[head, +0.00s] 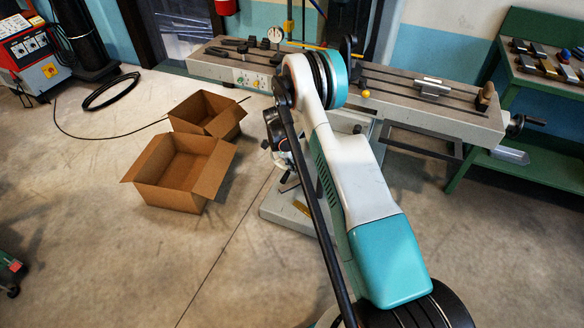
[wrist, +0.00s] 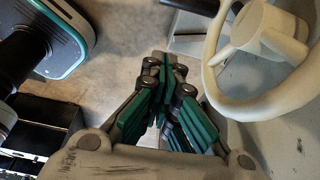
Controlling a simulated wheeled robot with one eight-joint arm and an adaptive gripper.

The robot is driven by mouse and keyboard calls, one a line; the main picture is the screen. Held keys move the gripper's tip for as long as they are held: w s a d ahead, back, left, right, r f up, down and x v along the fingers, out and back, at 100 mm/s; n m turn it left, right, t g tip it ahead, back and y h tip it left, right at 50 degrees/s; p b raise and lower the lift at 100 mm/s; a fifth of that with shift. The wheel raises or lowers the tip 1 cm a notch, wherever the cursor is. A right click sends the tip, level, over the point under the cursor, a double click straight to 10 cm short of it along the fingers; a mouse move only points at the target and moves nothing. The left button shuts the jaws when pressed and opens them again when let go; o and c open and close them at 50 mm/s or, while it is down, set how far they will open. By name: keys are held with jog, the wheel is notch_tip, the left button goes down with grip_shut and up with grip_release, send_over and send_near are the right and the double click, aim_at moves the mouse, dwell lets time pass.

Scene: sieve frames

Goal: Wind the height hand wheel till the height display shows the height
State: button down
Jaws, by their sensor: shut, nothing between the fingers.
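A cream hand wheel (wrist: 214,82) with a thick rim and a broad hub fills the upper right of the wrist view, partly cut off by the picture's edge. I cannot tell from the frames whether it is the height wheel. My gripper (wrist: 166,68), with green-padded fingers, is shut and empty. In the picture it lies left of the wheel's rim, with a gap between them. In the head view my arm covers the middle of the milling machine, and I cannot make out the wheel there. No height display can be read in either view.
The machine's long grey table (head: 455,117) carries a dial gauge (head: 275,35), a vise-like block (head: 430,87) and other tools. Two open cardboard boxes (head: 150,163) (head: 190,110) stand on the floor at left. A green workbench (head: 505,75) stands at right. The floor at front left is mostly clear.

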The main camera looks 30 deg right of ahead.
notch_tip(320, 180, down, 7)
jog(key=w+a+b, duration=0.1)
jog(key=b, duration=0.3)
jog(key=shift+w+r, duration=0.2)
jog(key=shift+w+a+f+t+y, duration=0.3)
jog(key=shift+t+y, duration=0.15)
jog(key=shift+t, duration=0.1)
jog(key=shift+w+a+f+t+y, duration=0.15)
jog(key=shift+w+f+t+y, duration=0.1)
jog(key=shift+t+y, duration=0.25)
jog(key=shift+s, duration=0.1)
